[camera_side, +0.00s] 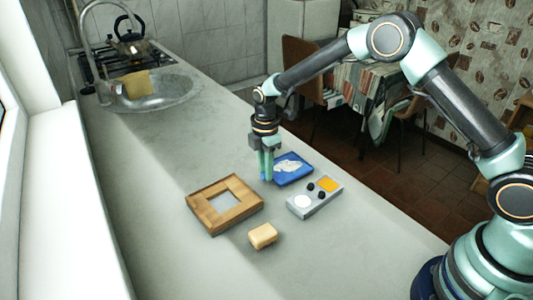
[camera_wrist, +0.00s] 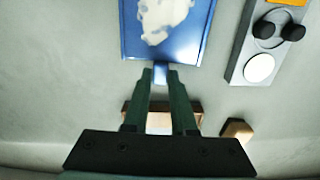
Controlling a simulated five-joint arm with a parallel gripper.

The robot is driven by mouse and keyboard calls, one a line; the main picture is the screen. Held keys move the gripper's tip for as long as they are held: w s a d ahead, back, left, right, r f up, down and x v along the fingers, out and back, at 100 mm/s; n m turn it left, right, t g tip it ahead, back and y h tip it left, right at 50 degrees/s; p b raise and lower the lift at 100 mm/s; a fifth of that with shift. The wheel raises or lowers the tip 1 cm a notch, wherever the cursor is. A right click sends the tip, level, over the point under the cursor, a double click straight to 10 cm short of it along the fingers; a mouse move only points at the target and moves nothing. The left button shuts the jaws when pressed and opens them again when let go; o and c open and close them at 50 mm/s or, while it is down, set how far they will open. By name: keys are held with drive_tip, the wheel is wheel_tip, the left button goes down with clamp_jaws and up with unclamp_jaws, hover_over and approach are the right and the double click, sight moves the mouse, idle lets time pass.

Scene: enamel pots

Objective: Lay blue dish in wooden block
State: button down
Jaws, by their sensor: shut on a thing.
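The blue dish (camera_side: 283,179) is a flat rectangular tray with a white patch on it, right of my gripper in the side view. It fills the top of the wrist view (camera_wrist: 130,38). My gripper (camera_side: 266,180) points down and is shut on a small blue tab at the dish's near edge, between the fingertips in the wrist view (camera_wrist: 160,74). I cannot tell whether the dish touches the counter. The wooden block (camera_side: 248,209) is a square frame with a pale recess, lying left of my gripper. My fingers partly cover it in the wrist view (camera_wrist: 160,107).
A grey panel (camera_side: 302,212) with black knobs, a white disc and an orange square lies close right of the dish. A small tan block (camera_side: 263,236) sits in front of the wooden block. The sink (camera_side: 165,95) is far back. The counter left of the wooden block is clear.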

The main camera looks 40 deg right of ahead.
drive_tip(key=shift+r, duration=1.9)
drive_tip(key=shift+n, duration=0.3)
drive_tip(key=a, duration=0.4)
drive_tip(key=a+r, duration=0.1)
drive_tip(key=a, duration=0.2)
drive_tip(key=a+r, duration=0.1)
drive_tip(key=a, duration=0.3)
drive_tip(key=shift+w+a, duration=0.25)
drive_tip(key=shift+a, duration=0.05)
drive_tip(key=r, duration=0.2)
hover_over(198, 214)
drive_tip(key=shift+f, duration=2.3)
drive_tip(key=shift+f, duration=0.85)
drive_tip(key=c, duration=0.6)
unclamp_jaws()
drive_tip(key=shift+c, duration=0.2)
drive_tip(key=shift+r, duration=0.1)
